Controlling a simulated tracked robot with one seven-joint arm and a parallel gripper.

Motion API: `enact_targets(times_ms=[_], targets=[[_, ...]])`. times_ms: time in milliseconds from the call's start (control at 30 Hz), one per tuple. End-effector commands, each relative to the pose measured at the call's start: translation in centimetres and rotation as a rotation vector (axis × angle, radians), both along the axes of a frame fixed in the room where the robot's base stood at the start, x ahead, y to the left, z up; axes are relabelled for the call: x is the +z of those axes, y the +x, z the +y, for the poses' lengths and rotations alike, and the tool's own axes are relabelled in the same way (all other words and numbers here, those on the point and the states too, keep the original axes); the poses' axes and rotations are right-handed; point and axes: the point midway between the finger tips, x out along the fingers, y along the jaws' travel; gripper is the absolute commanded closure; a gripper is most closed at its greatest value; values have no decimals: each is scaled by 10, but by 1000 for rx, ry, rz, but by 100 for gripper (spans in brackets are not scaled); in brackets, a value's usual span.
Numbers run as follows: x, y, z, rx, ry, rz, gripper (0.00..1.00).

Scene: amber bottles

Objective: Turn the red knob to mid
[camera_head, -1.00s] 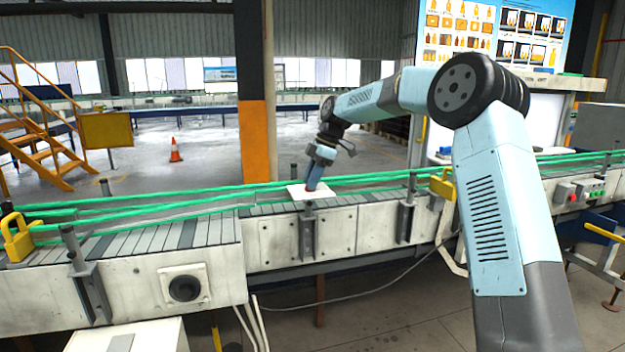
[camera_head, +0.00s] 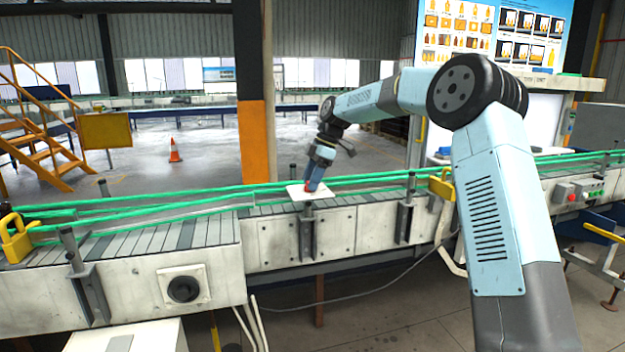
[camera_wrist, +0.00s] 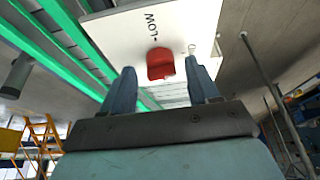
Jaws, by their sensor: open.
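Only a bit of red shows there, at the fingers.
The conveyor (camera_head: 150,238) runs across the view with green guide rails (camera_head: 140,203) behind the panel. Metal posts (camera_head: 307,232) and a yellow clamp (camera_head: 441,184) stand along its front edge. A control box with buttons (camera_head: 585,190) is at the right.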

Motion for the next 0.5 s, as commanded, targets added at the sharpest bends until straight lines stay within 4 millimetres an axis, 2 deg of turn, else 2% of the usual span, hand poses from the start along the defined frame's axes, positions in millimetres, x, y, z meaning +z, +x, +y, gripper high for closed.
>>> enact_targets(times_ms=[167, 500], targets=[[11, 2, -4, -1, 1, -2, 40], [69, 9, -27, -2, 1, -4, 40]])
